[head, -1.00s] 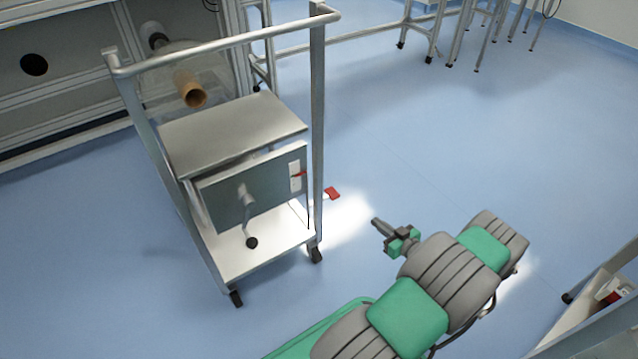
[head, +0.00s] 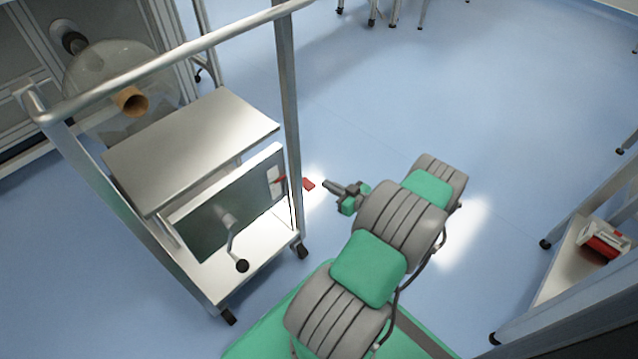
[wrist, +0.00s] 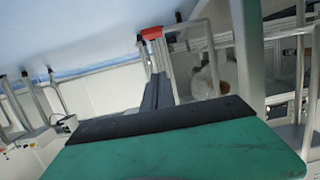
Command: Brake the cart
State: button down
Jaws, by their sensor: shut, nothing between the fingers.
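The metal cart (head: 190,148) stands at the left of the head view, with a tall push handle, a crank on its side panel and castors below.
Another cart with a red and white item (head: 605,240) stands at the right. Open blue floor (head: 480,90) lies beyond my arm.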

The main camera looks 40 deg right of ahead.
jog(key=b, duration=0.3)
send_over(311, 186)
jog(key=f, duration=0.2)
jog(key=shift+s+a+f, duration=0.1)
jog(key=shift+s+f, duration=0.15)
jog(key=shift+f, duration=0.05)
jog(key=f+b, duration=0.2)
jog(key=shift+w+f, duration=0.2)
jog(key=shift+f, duration=0.65)
jog(key=shift+d, duration=0.2)
jog(key=shift+f, duration=0.1)
